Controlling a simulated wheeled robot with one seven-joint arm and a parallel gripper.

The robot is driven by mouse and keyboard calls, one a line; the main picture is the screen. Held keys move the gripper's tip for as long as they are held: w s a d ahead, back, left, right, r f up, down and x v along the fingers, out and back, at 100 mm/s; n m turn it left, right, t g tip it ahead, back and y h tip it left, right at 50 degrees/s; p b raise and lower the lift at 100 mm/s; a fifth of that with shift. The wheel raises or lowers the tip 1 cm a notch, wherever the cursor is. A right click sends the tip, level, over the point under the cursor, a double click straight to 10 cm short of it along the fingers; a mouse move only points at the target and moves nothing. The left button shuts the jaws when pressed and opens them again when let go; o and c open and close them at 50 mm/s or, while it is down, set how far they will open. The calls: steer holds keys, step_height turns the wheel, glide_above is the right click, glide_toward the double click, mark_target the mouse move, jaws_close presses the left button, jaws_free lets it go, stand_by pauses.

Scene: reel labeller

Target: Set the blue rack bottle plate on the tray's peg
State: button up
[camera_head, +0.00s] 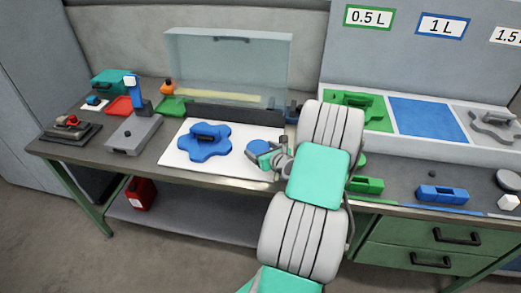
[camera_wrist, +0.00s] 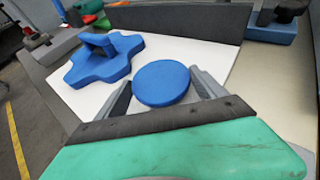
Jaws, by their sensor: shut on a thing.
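A clear guard panel (camera_head: 228,66) stands behind the tray, above a dark bar (camera_head: 222,115). A grey device (camera_head: 135,136) is at left. At right, the blue bay (camera_head: 427,119) is empty between occupied green and grey bays. Green (camera_head: 367,185) and blue (camera_head: 442,194) blocks lie in front.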

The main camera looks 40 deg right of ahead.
steer(key=shift+f, duration=0.4)
steer(key=o, duration=1.1)
steer(key=shift+o, duration=0.2)
steer(key=shift+p+v, duration=0.5)
steer(key=shift+v, duration=0.85)
steer(key=shift+p+v, duration=1.7)
steer(key=shift+v, duration=2.4)
